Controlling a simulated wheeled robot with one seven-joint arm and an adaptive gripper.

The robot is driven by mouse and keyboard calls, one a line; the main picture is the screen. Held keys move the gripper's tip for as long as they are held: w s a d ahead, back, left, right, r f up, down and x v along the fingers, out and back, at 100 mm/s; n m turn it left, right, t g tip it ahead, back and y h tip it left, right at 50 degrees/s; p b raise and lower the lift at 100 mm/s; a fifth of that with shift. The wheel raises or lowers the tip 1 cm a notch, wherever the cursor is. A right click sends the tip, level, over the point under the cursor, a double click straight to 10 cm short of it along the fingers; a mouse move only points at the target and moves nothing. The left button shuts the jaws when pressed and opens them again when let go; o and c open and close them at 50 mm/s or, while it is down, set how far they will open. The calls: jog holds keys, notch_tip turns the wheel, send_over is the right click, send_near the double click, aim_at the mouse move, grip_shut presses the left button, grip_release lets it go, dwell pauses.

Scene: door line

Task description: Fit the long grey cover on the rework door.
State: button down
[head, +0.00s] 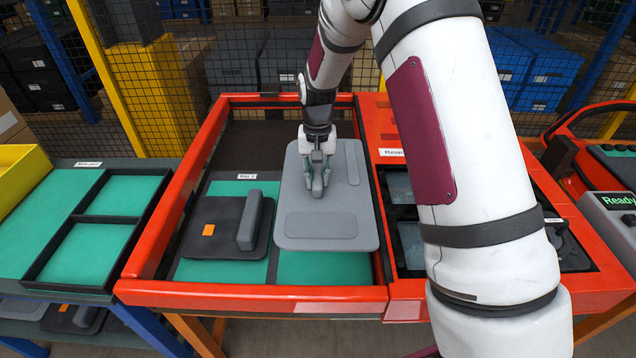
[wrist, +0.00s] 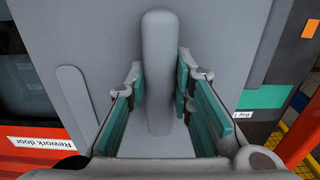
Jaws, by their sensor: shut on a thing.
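A long light-grey cover (head: 326,226) with rounded corners, a raised middle ridge and flat raised pads lies level over the right part of the red-framed bays. It fills most of the wrist view (wrist: 220,60). My gripper (head: 317,180) is shut on its upright ridge (wrist: 159,75), with a teal-padded finger on each side. Whether the cover touches what is under it I cannot tell. The rework door (head: 389,218), a red frame with dark openings, is just right of the cover. My arm hides much of it. Its label shows in the wrist view (wrist: 40,143).
A dark cover (head: 205,238) with an orange square and grey ridge lies in the labelled bay left of the grey cover. A black-edged green tray (head: 97,220) stands farther left. A grey box (head: 616,217) reading "Ready" stands at right. Mesh fencing (head: 180,65) runs behind.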

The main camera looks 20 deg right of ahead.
aim_at(318, 174)
jog(key=shift+r+p, duration=0.75)
jog(key=shift+r, duration=3.05)
